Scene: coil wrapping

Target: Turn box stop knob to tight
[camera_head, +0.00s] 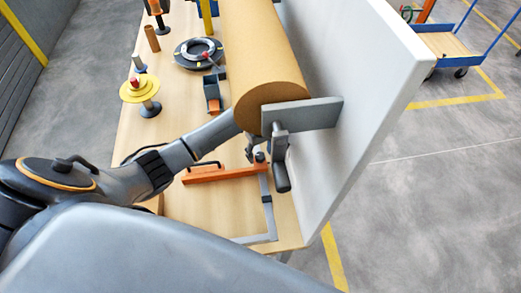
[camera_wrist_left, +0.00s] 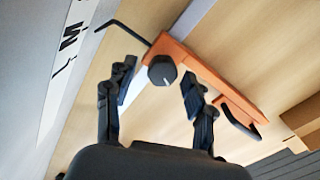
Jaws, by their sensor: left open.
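The orange box stop (camera_head: 225,174) lies on the wooden table below the end of the cardboard roll. It also shows in the left wrist view (camera_wrist_left: 205,68), with a black handle at one end. Its round black knob (camera_wrist_left: 163,71) has a pale pointer line. My left gripper (camera_wrist_left: 159,76) is open, with one finger on each side of the knob in the picture; I cannot tell whether either finger touches it. In the head view my left gripper (camera_head: 253,150) is small and partly hidden near the roll's end. My right gripper is not in view.
A large white panel (camera_head: 345,110) stands right of the cardboard roll (camera_head: 265,60). A grey bracket with a dark handle (camera_head: 282,175) hangs close to my left gripper. A black bent rod (camera_wrist_left: 125,30) is near the knob.

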